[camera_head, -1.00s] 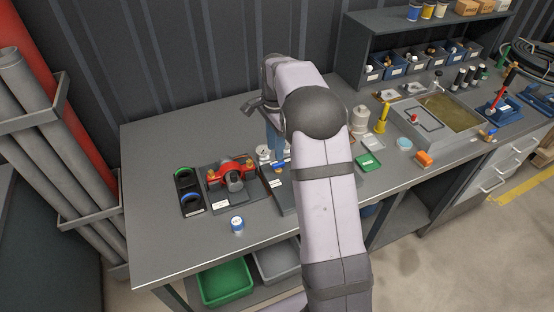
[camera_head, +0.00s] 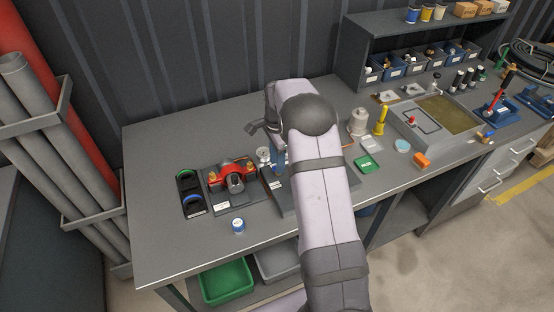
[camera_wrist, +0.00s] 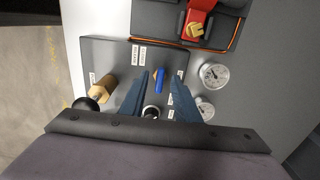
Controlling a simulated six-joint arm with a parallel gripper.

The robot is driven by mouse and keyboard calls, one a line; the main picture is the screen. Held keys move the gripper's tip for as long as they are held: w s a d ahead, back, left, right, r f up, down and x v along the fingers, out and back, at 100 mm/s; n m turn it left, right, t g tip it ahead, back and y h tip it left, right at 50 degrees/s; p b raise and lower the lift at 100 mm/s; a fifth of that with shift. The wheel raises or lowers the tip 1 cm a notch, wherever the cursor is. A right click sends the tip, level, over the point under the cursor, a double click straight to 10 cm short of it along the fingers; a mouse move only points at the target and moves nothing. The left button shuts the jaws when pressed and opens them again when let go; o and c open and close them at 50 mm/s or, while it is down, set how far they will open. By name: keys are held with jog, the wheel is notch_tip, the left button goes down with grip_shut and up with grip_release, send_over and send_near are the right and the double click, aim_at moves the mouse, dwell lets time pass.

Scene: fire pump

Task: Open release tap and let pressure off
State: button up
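A round fitting (camera_wrist: 151,112) shows between the fingers nearer the palm, partly hidden. Two round gauges (camera_wrist: 214,75) stand right of the fingers. In the head view my gripper (camera_head: 278,161) is low over the bench, and my arm hides most of the plate.
A brass fitting (camera_wrist: 103,89) and a black knob (camera_wrist: 86,104) stand left of the fingers. A red coupling (camera_head: 232,168) lies on a dark holder left of my gripper. A blue-and-white jar (camera_head: 238,225) stands in front.

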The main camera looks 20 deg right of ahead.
jog(key=shift+f, duration=0.35)
jog(key=shift+c, duration=0.6)
grip_shut()
